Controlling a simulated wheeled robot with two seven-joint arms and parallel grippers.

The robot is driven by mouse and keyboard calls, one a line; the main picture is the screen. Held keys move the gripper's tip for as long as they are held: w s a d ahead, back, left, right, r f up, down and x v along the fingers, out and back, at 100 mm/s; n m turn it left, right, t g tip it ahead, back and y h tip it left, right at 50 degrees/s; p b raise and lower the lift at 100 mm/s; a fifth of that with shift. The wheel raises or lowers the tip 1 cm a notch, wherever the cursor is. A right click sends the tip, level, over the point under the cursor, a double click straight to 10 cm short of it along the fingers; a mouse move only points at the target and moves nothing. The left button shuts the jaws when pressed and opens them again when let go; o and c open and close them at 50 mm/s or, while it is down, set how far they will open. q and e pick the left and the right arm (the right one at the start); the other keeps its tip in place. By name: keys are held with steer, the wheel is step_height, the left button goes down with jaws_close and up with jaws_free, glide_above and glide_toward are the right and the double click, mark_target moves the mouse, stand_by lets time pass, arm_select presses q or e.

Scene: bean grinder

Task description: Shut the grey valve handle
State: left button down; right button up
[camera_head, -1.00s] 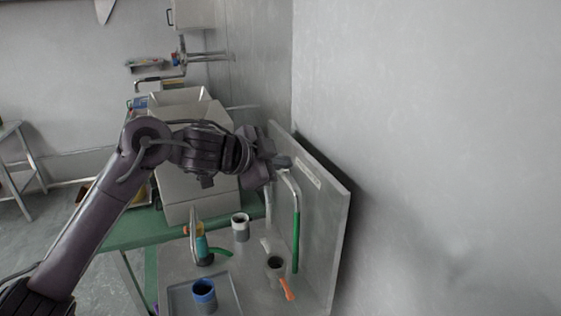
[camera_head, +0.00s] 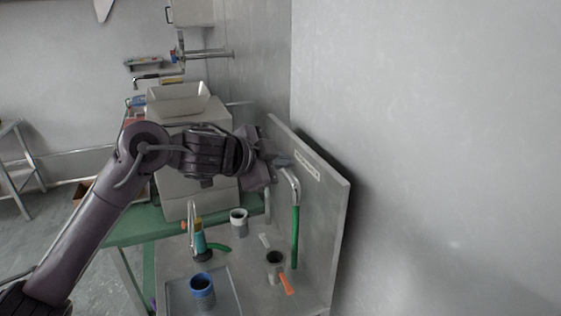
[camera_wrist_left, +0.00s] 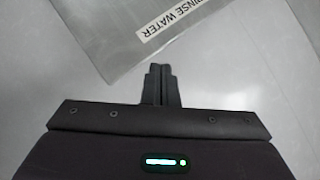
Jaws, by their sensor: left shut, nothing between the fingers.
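A small pale grey lever (camera_head: 264,240) shows low beside the upright metal panel (camera_head: 322,215) in the head view. It looks like the grey valve handle, but it is too small to tell its exact position. My left gripper (camera_head: 284,161) is up near the panel's top, beside the bend of a metal pipe with a green lower part (camera_head: 295,235). It is well above the pale lever. In the left wrist view its fingers (camera_wrist_left: 160,80) are together and empty, below the panel's "RINSE WATER" label (camera_wrist_left: 185,22). My right gripper is not in view.
An orange handle (camera_head: 287,284) is beside a dark-mouthed cup (camera_head: 274,260) on the metal counter. A white cup (camera_head: 238,222), a blue cup (camera_head: 203,290) and a slim tap (camera_head: 192,228) stand to the left. A pale box machine (camera_head: 183,190) is behind. A bare wall (camera_head: 440,150) closes the right.

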arm_select(q)
steer(key=shift+m+t, duration=0.7)
steer(key=f+b, duration=0.1)
steer(key=b, duration=0.1)
steer(key=s+f+b, duration=0.1)
steer(key=f+b, duration=0.1)
steer(key=s+f+b, duration=0.1)
steer(key=f+b, duration=0.1)
steer(key=shift+d, duration=0.35)
steer(key=shift+r, duration=0.1)
stand_by(0.7)
